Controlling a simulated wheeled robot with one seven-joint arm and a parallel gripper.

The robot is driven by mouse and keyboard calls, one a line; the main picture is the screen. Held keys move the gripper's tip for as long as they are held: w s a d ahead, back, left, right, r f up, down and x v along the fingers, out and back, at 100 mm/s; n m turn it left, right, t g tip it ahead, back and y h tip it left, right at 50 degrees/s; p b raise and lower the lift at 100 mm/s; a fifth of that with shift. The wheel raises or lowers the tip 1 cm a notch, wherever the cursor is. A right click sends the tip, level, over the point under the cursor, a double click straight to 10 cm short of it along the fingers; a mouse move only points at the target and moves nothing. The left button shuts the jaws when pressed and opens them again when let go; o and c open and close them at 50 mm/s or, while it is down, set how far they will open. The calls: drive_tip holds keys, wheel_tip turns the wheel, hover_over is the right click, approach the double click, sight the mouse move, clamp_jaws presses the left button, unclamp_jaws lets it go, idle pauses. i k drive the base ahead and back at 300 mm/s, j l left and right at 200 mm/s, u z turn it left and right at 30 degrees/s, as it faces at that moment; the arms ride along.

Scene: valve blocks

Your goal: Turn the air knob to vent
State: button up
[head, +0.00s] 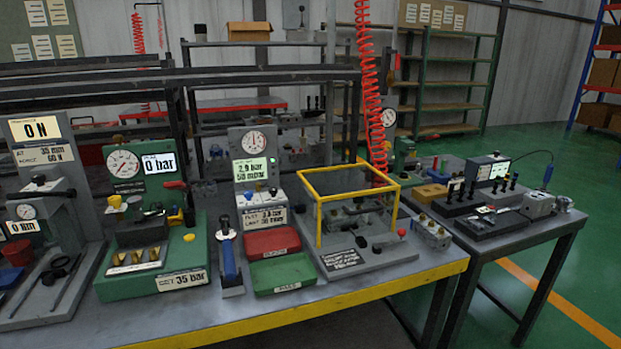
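I cannot read a label that marks the air knob. A grey test unit (239,142) stands mid-bench with a round gauge (256,141) and a lit display (250,169) that seems to read about 2.9 bar and 50 mbar. My gripper is not in view.
A yellow frame guard (350,176) stands right of the test unit. A red coiled hose (372,100) hangs behind. A second bench (521,236) stands right; green floor beyond is clear.

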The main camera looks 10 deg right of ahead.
sight(273, 191)
drive_tip(key=i+j+z, duration=0.3)
drive_tip(key=i+j, duration=0.2)
drive_tip(key=i+j+z, duration=0.25)
drive_tip(key=i+j, duration=0.25)
drive_tip(key=j, duration=0.2)
